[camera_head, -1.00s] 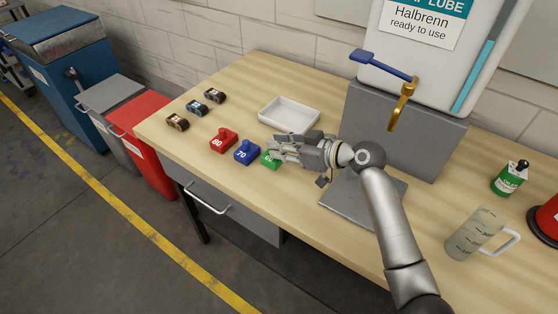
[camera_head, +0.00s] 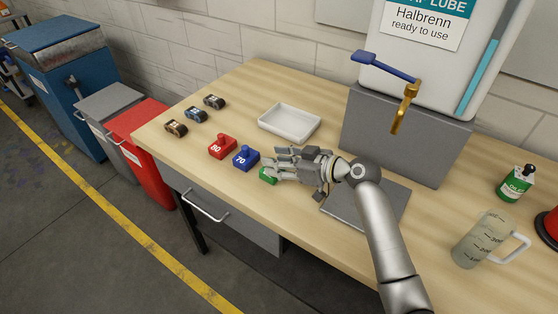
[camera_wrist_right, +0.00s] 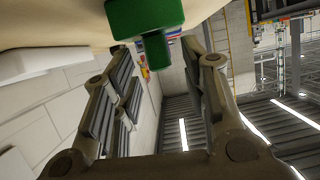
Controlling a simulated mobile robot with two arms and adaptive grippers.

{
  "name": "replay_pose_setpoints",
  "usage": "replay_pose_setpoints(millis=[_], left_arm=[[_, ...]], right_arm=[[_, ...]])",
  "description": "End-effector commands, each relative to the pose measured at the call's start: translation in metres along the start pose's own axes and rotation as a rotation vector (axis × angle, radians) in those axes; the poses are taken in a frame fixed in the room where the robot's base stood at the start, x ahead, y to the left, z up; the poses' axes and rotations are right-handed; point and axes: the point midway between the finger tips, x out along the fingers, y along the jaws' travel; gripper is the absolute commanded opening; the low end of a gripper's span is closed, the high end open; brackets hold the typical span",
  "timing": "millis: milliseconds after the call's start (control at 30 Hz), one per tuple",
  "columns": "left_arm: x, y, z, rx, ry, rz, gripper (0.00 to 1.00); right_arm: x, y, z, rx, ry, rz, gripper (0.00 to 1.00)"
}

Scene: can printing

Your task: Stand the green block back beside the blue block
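The green block (camera_head: 268,175) stands on the table close to the blue block (camera_head: 245,159), on its right and slightly nearer, with a small gap between them. My right gripper (camera_head: 282,166) is over and beside the green block and hides part of it. In the right wrist view the green block (camera_wrist_right: 146,14) is at the top, its knob between the two spread fingers (camera_wrist_right: 160,65) in the picture. The fingers look open and apart from the knob. How deep the knob sits between them I cannot tell. My left gripper is not in view.
A red block (camera_head: 222,147) stands left of the blue one. Several small dark rolls (camera_head: 196,115) lie behind at the left. A white tray (camera_head: 290,122) is behind my gripper. A grey plate (camera_head: 385,210) and a jug (camera_head: 480,240) are at the right.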

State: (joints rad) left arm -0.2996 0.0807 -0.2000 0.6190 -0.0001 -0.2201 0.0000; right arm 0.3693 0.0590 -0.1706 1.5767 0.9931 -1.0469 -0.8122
Motion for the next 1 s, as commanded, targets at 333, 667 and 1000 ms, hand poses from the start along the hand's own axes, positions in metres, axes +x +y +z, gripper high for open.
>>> replay_pose_setpoints(millis=[333,667,1000], left_arm=[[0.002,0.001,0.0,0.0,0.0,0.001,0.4],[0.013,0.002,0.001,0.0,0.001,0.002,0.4],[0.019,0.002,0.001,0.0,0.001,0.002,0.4]], right_arm=[[-0.014,0.002,0.001,-0.003,0.001,0.004,0.4],[-0.078,0.001,0.002,-0.005,-0.002,0.003,0.4],[-0.119,0.0,0.0,-0.002,0.0,0.0,0.4]])
